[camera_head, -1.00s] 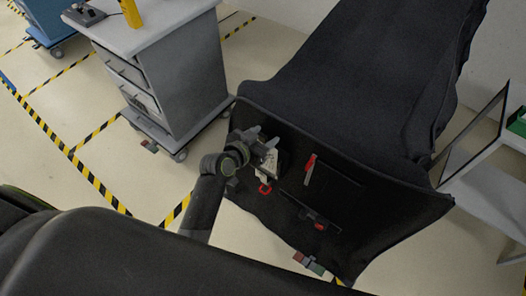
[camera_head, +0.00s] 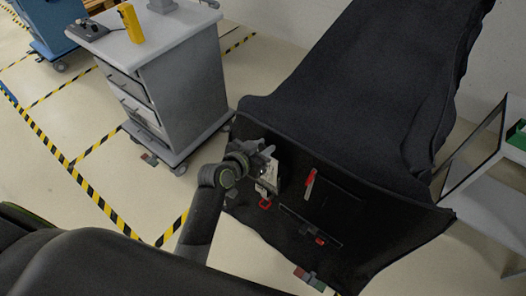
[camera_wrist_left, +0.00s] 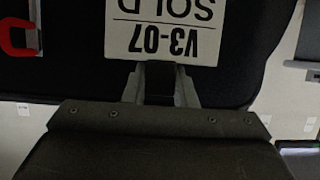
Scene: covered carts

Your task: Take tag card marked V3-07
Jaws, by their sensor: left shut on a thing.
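The tag card (camera_wrist_left: 162,38) is white with black print reading V3-07 and SOLD, upside down in the left wrist view. My left gripper (camera_wrist_left: 159,74) is shut on the card's near edge in that view. In the head view my left gripper (camera_head: 262,162) and the card (camera_head: 268,180) are at the left part of the black cover's hanging front (camera_head: 355,215). I cannot tell whether the card still touches the cover. My right gripper is not in view.
A red-handled item (camera_head: 310,184), a red hook-like piece (camera_head: 265,203) and a dark bar with a red end (camera_head: 318,239) are on the cover front. A grey drawer cart (camera_head: 185,85) stands to the left. A light shelf unit (camera_head: 490,205) stands right.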

